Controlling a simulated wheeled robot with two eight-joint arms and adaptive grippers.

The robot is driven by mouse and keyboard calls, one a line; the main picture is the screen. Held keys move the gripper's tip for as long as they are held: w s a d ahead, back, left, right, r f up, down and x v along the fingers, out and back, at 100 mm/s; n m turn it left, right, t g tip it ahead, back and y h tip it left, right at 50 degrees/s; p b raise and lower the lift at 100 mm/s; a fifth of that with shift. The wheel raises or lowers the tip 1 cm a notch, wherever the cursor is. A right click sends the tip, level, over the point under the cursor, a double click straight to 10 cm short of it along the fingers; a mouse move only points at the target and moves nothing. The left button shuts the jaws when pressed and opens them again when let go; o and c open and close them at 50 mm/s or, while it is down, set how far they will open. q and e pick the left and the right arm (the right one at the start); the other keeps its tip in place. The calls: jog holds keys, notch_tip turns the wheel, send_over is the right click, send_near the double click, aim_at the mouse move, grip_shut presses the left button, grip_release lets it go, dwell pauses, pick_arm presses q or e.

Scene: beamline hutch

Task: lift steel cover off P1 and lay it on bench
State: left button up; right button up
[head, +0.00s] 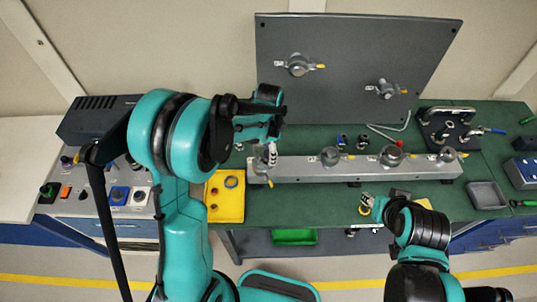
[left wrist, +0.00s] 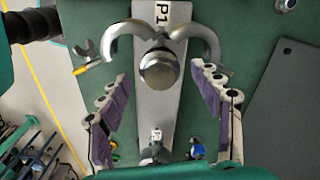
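The steel cover (left wrist: 160,70) is a round, shiny cap on the grey bar (left wrist: 157,115) beside the P1 label (left wrist: 161,14) in the left wrist view. Two curved steel clamp halves (left wrist: 128,42) stand spread on either side of it, with a wing nut at the left. My left gripper (left wrist: 163,100) is open, its purple-padded fingers apart on both sides of the bar, not touching the cover. In the head view my left gripper (head: 268,146) hangs over the bar's left end and partly hides that port. My right gripper (head: 376,206) is low over the bench front; its fingers are unclear.
Several clamped ports (head: 391,156) line the bar to the right. A grey panel (head: 345,75) with two clamps stands behind. A yellow tray (head: 226,200) sits at the bar's left, a grey tray (head: 486,195) at the right. Some green bench (head: 300,210) shows bare in front.

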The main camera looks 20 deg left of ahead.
pick_arm(q)
jog(key=c, duration=1.2)
jog(key=shift+r, duration=0.1)
jog(key=shift+c, duration=0.2)
